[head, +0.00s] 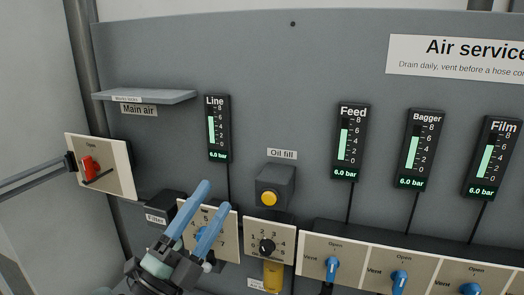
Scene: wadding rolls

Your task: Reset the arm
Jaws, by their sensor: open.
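My gripper (215,196) shows at the lower left of the head view, with two blue fingers pointing up and right. The fingers are apart, with nothing held between them. They overlap a cream dial plate (229,243) with numbers, and hide part of it. A blue part shows between the fingers, in front of the plate. I cannot tell whether the gripper touches the plate or its knob.
A grey panel carries a Main air shelf (150,96), a red-handled valve (89,168) and an Oil fill block (275,187). A black knob (267,246) sits right of my gripper. Blue Open/Vent valves (399,281) line the lower right. The gauges (217,128) read 6.0 bar.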

